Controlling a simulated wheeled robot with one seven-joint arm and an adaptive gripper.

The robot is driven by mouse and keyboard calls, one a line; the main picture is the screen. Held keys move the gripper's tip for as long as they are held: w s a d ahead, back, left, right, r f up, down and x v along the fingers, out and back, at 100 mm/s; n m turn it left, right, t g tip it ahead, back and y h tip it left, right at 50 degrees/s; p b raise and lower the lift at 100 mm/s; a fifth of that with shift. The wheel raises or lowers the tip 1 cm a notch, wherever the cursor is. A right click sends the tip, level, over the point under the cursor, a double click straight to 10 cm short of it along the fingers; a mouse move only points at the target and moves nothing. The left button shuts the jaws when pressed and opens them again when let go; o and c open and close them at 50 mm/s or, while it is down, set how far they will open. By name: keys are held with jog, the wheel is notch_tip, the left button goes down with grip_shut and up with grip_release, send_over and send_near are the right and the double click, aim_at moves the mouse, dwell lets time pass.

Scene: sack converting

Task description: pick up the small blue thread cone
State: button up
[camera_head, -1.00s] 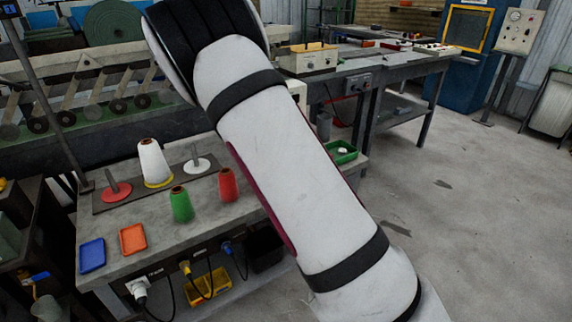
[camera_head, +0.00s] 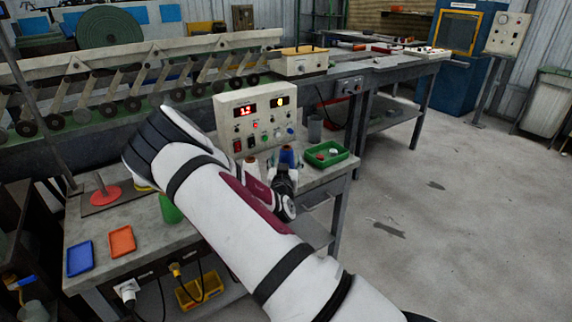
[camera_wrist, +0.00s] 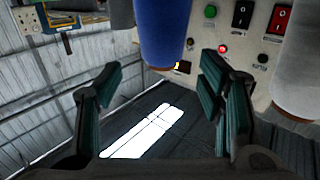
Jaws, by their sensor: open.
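The small blue thread cone (camera_head: 287,156) stands on the bench in front of the control box, between a white cone (camera_head: 251,168) and the green tray. My gripper (camera_wrist: 162,72) is open and empty. Its two fingers are spread to the left and right of the cone's visible end, with gaps on both sides. In the head view my gripper (camera_head: 285,183) is just in front of the blue cone and hides its lower part.
The white cone (camera_wrist: 298,62) is close by on the right in the wrist view. A green tray (camera_head: 342,159) lies right of the blue cone. Blue (camera_head: 80,257) and orange (camera_head: 122,242) trays lie front left.

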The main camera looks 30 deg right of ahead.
aim_at(286, 152)
jog(key=shift+r+x, duration=0.15)
jog(key=shift+x, duration=1.4)
jog(key=shift+r+x, duration=0.1)
jog(key=shift+x, duration=1.45)
grip_shut()
